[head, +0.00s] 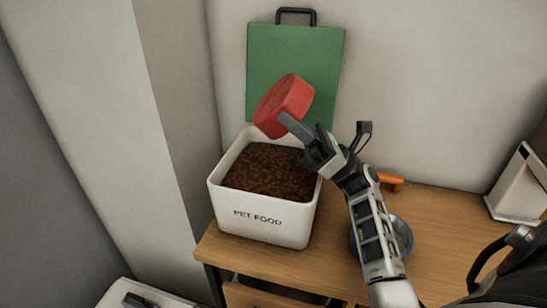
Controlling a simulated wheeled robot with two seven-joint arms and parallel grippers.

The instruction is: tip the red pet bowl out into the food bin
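The red pet bowl (289,94) is held in the air above the back of the food bin, steeply tilted; I cannot see into it clearly. My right gripper (287,121) is shut on the bowl's near side, with one finger lying against its wall and the other finger hidden. The food bin (262,228) is a white open box marked PET FOOD on the wooden table, holding brown kibble (268,172). No kibble is visible falling.
A green board (290,52) with a black handle leans on the wall behind the bin. A blue bowl (401,233) sits right of the bin, partly behind my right arm. An orange-handled item (392,182) lies behind it. A white container (520,185) stands at far right. The wooden table (447,228) is clear between them.

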